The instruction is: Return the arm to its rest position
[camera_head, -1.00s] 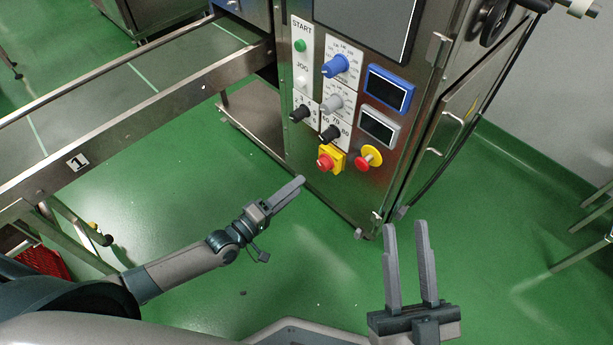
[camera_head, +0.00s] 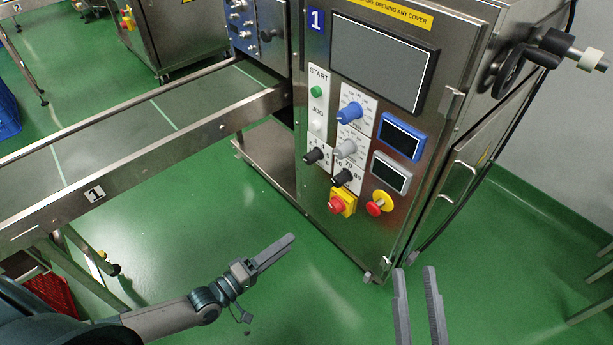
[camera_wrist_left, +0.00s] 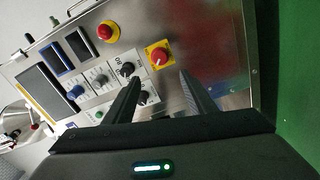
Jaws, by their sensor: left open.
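My left gripper (camera_head: 284,246) reaches in from the lower left in the head view, over the green floor and clear of the machine's control panel (camera_head: 322,230). It is empty. In the left wrist view its two dark fingers (camera_wrist_left: 160,88) stand apart, with the panel visible beyond them. My right gripper (camera_head: 415,275) is at the bottom edge of the head view, fingers pointing up with a gap between them and nothing held. Its base is cut off by the frame.
The steel cabinet carries a red knob on a yellow plate (camera_head: 341,204), a red and yellow button (camera_head: 380,203), a green start button (camera_head: 317,91) and several dials. A conveyor (camera_head: 115,184) runs left from it. Green floor (camera_head: 200,230) is open between my left arm and the cabinet.

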